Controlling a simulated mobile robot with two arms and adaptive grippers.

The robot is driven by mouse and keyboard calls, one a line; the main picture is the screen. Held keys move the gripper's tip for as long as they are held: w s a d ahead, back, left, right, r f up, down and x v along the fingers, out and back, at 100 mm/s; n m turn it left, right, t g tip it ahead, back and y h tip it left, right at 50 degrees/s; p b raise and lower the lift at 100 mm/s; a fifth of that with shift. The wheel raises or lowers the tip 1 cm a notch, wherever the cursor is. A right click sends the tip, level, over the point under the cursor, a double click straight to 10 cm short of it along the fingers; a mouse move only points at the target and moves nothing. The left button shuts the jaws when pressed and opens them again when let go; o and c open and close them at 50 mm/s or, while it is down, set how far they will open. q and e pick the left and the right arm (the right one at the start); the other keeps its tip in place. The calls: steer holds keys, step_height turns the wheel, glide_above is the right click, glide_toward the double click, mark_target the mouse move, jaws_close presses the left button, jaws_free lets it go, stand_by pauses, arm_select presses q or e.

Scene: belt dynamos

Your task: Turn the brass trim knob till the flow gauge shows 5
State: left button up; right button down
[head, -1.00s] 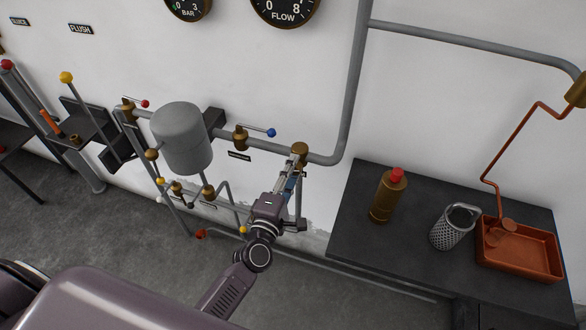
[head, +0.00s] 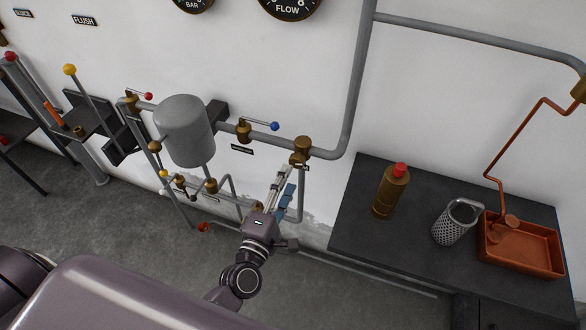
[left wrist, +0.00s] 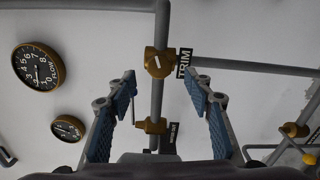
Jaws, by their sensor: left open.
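The brass trim knob (head: 302,147) sits on the grey pipe near its bend, beside a small dark label. In the left wrist view the knob (left wrist: 157,62) carries a pale line on its face, and the label beside it reads TRIM. My left gripper (head: 287,176) is open and empty, a short way below and in front of the knob. In the left wrist view its blue-padded fingers (left wrist: 158,80) stand apart on either side of the pipe. The flow gauge (left wrist: 38,66) shows whole there, but I cannot read its needle surely. In the head view the flow gauge (head: 289,7) is cut off.
A blue-tipped lever valve (head: 244,131) and a grey tank (head: 184,130) are left of the knob. A dark bench (head: 350,235) at the right holds a brass bottle (head: 391,190), a perforated cup (head: 452,226) and a copper tray (head: 525,262).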

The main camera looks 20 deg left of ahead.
arm_select(q)
steer(key=s, duration=0.5)
steer(key=shift+a, duration=0.1)
stand_by(0.3)
steer(key=s+f+m+g+b, duration=0.1)
steer(key=s+f+m+g, duration=0.25)
steer(key=f, duration=0.85)
steer(key=s+f+m+g+h, duration=0.15)
steer(key=s+f+m, duration=0.35)
steer(key=f, duration=0.7)
steer(key=s+f+m+g+b, duration=0.1)
steer(key=s+f+m+g, duration=0.3)
steer(key=f, duration=0.8)
steer(key=s+a+f+m+g, duration=0.2)
steer(key=s+f, duration=0.3)
steer(key=s, duration=0.3)
steer(key=s+a+f+m+g+y+b, duration=0.1)
steer(key=s+a+f+m+g, duration=0.1)
steer(key=s+f, duration=0.4)
steer(key=s+a+f+m+g+y, duration=0.1)
steer(key=s+f+m+g, duration=0.3)
steer(key=s, duration=0.7)
steer(key=shift+a+f+m, duration=0.5)
steer(key=shift+f+m, duration=0.05)
steer(key=shift+f, duration=0.35)
steer(key=shift+c, duration=0.6)
